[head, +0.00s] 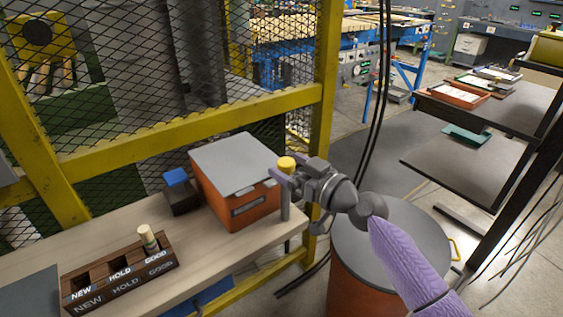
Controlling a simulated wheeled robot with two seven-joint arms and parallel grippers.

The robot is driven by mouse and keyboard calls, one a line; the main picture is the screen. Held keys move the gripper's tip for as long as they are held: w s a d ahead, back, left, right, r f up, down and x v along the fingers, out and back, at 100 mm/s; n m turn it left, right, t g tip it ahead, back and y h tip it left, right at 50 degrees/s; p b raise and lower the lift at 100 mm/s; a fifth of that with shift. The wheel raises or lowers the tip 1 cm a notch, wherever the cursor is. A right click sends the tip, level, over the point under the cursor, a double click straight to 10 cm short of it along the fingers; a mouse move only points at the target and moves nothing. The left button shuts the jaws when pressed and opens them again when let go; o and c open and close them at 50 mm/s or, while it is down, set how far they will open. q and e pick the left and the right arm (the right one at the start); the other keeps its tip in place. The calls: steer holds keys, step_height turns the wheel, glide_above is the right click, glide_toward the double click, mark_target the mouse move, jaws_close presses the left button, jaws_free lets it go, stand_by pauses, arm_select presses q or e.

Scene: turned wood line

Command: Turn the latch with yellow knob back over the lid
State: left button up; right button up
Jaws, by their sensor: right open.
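The orange box (258,206) stands near the right end of the wooden bench, its grey lid (232,158) lying flat on top. The yellow knob (286,163) sits at the box's right side, above a grey upright post (285,205). The latch arm under the knob is largely hidden by my gripper. My right gripper (280,177) is open, with its fingers at the knob, just below or beside it; I cannot tell whether they touch. My left gripper is not in view.
A dark wooden tray (118,283) marked NEW, HOLD and GOOD holds one pale peg (147,237). A small blue-topped dark block (178,190) stands left of the box. A yellow mesh fence (190,125) runs behind the bench. A grey-topped orange drum (415,245) stands right.

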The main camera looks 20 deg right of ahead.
mark_target(280, 161)
steer(key=x, duration=0.3)
steer(key=shift+w, duration=0.1)
